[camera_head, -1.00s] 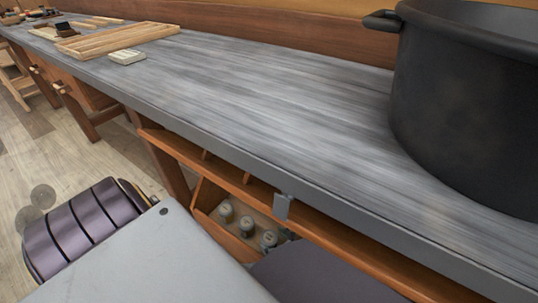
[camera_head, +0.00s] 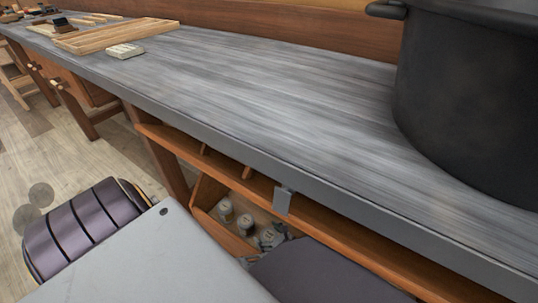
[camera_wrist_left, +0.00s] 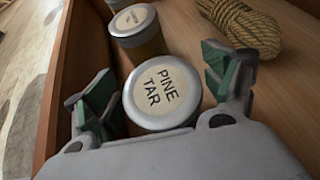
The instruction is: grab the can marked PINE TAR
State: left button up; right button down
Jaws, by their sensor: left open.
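The can marked PINE TAR (camera_wrist_left: 162,92) stands in the left wrist view with its pale round lid facing the camera and its black lettering readable. My left gripper (camera_wrist_left: 158,88) is open, with one green-padded finger on each side of the can. I cannot tell whether the fingers touch it. In the head view my left gripper (camera_head: 268,239) shows small at the right end of a row of cans in a wooden box under the bench, partly covering the can there. My right gripper is not in view.
Another lidded can (camera_wrist_left: 134,20) stands just beyond, and a coil of yellow rope (camera_wrist_left: 243,25) lies to the right. The wooden box's wall (camera_wrist_left: 72,65) is close on the left. Above is the grey bench top (camera_head: 250,90) with a large black pot (camera_head: 460,110).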

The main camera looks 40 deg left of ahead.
pick_arm(q)
jog(key=shift+b+x, duration=0.5)
jog(key=shift+x, duration=0.85)
jog(key=shift+c, duration=0.7)
jog(key=c, duration=1)
jog(key=shift+c, duration=1.2)
jog(key=shift+r, duration=0.25)
